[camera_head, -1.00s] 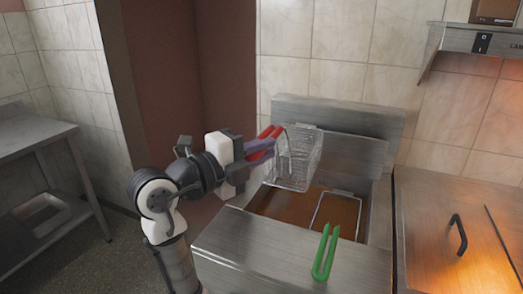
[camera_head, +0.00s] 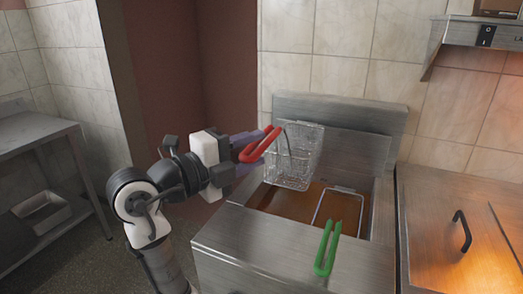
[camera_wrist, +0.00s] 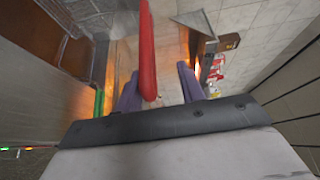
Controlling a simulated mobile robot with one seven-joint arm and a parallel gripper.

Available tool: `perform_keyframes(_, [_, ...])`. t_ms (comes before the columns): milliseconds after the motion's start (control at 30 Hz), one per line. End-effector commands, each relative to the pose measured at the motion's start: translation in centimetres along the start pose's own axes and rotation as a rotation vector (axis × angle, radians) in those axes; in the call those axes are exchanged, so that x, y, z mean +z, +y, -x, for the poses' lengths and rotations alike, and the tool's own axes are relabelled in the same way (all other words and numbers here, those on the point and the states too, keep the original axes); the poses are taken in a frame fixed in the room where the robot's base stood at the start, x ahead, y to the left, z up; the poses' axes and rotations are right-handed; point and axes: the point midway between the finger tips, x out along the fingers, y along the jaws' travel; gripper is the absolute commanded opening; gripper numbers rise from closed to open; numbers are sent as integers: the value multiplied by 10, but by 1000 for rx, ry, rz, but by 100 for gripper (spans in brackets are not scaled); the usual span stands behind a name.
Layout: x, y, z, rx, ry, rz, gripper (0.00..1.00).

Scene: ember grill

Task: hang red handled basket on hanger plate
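The wire basket (camera_head: 291,160) with the red handle (camera_head: 262,146) is nearly upright against the hanger plate (camera_head: 350,150) at the back of the fryer, above the left side of the oil well. Whether its hook sits on the plate's edge cannot be made out. My gripper (camera_head: 258,140) is at the red handle, left of the basket. In the wrist view, the red handle (camera_wrist: 147,55) lies between my two purple fingers, close to the left one, with a gap to the right one. My gripper looks open around it. Part of the basket (camera_wrist: 90,15) shows at top left.
A second basket with a green handle (camera_head: 327,250) sits in the right side of the oil well, its handle over the front edge. A griddle (camera_head: 440,230) is at right, below a hood (camera_head: 480,40). A steel table (camera_head: 40,140) stands at left.

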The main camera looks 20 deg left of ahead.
Motion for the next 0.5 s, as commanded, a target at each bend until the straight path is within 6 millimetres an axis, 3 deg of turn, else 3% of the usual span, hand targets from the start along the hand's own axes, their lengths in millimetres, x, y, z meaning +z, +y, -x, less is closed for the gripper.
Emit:
perform_keyframes(300, [1, 2, 75, -3, -6, -2, 38])
perform_keyframes(500, [0, 1, 102, -2, -3, -1, 38])
